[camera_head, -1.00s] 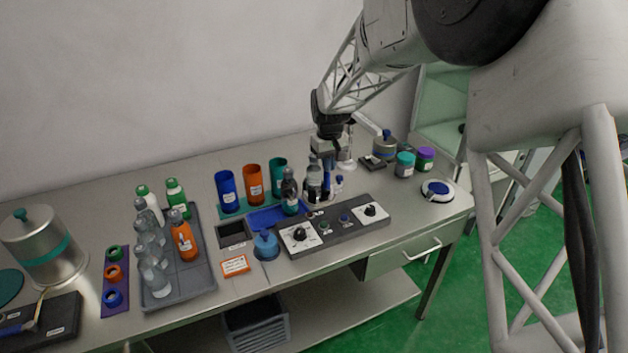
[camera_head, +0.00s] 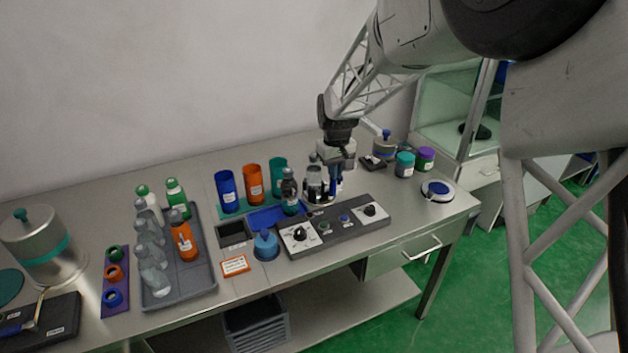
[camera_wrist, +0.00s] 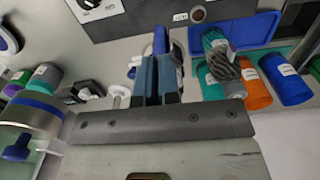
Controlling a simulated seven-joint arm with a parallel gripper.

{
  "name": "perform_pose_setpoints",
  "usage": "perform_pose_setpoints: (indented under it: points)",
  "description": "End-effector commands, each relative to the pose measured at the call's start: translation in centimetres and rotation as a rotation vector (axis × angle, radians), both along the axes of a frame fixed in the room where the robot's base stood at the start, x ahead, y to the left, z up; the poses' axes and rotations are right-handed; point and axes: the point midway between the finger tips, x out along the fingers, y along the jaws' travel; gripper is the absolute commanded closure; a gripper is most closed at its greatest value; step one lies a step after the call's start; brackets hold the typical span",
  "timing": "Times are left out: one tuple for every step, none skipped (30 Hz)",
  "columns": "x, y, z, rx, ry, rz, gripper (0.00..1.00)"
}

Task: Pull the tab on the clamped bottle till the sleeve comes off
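A grey bottle (camera_head: 314,182) stands upright at the back edge of the dark control panel, where the clamp seems to be. I cannot make out its sleeve or tab clearly. My gripper (camera_head: 335,187) points down just to the right of this bottle, close to it. In the wrist view, its two blue-grey fingers (camera_wrist: 158,78) are close together with a narrow gap. A blue piece (camera_wrist: 160,40) shows at their tips. I cannot tell whether it is held. The grey bottle is mostly hidden by the fingers in the wrist view.
A dark bottle (camera_head: 290,192) stands left of the grey one, by a blue tray (camera_head: 268,219). Blue (camera_head: 227,191), orange (camera_head: 253,184) and teal (camera_head: 278,172) cups stand behind. The control panel (camera_head: 350,224) is in front. Jars (camera_head: 405,164) and a metal pot (camera_head: 385,147) stand right.

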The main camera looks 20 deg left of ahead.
Motion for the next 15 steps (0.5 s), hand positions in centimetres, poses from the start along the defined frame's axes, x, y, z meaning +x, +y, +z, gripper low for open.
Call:
perform_pose_setpoints:
  points:
    - [-0.21,-0.22,0.04,0.000,0.000,0.000,1.00]
    - [-0.32,-0.33,0.03,0.000,0.000,0.000,1.00]
    - [-0.47,-0.48,0.01,0.000,0.000,0.000,1.00]
    - [-0.57,-0.59,-0.01,0.000,0.000,0.000,1.00]
    - [-0.68,-0.68,-0.03,0.000,0.000,0.000,1.00]
    - [-0.80,-0.79,-0.05,0.000,0.000,0.000,1.00]
    - [-0.88,-0.86,-0.06,0.000,0.000,0.000,1.00]
    - [-0.93,-0.92,-0.07,0.000,0.000,0.000,1.00]
    - [-0.99,-0.98,-0.07,0.000,0.000,0.000,1.00]
    - [-1.02,-1.00,-0.07,0.000,0.000,0.000,1.00]
    - [-1.03,-1.02,-0.07,0.000,0.000,0.000,1.00]
    - [-1.04,-1.02,-0.07,0.000,0.000,0.000,1.00]
    - [-1.04,-1.02,-0.07,0.000,0.000,0.000,1.00]
    - [-1.04,-1.02,-0.06,0.000,0.000,0.000,1.00]
    - [-1.03,-1.02,-0.07,0.000,0.000,0.000,1.00]
